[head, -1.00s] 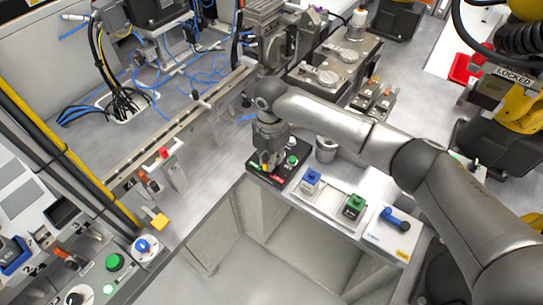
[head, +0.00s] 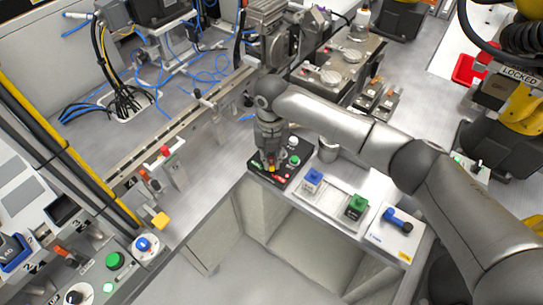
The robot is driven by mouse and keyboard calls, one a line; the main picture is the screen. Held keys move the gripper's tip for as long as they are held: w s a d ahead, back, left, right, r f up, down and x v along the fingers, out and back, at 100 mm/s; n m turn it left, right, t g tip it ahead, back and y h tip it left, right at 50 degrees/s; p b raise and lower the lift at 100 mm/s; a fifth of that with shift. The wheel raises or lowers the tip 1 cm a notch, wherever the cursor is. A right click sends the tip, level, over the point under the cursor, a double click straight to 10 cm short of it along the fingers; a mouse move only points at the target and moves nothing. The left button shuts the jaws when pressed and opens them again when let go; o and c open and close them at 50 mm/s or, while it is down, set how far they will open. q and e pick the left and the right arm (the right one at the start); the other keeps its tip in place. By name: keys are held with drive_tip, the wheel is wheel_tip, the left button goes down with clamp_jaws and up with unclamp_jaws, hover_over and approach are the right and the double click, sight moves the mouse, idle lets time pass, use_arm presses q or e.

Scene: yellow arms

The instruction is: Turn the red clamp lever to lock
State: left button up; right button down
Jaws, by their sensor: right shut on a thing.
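A small black plate (head: 284,179) sits at the edge of the grey worktop in the middle of the head view. My right gripper (head: 271,167) points down over the left part of this plate and is shut on the red clamp lever (head: 271,166). Only a little red shows between the fingers, and the gripper hides most of the lever. The lever's exact angle cannot be made out. My left gripper is not in view.
A green button (head: 294,160) is close to the right of my gripper. A blue button (head: 313,178), a green switch (head: 355,206) and a blue handle (head: 397,219) stand further right. A metal cup (head: 327,148) is behind, under my forearm.

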sight(271, 159)
drive_tip(key=shift+a+r+n, duration=0.1)
drive_tip(key=shift+n, duration=0.4)
drive_tip(key=c, duration=1.8)
unclamp_jaws()
drive_tip(key=shift+o, duration=0.2)
wheel_tip(271, 159, up, 12)
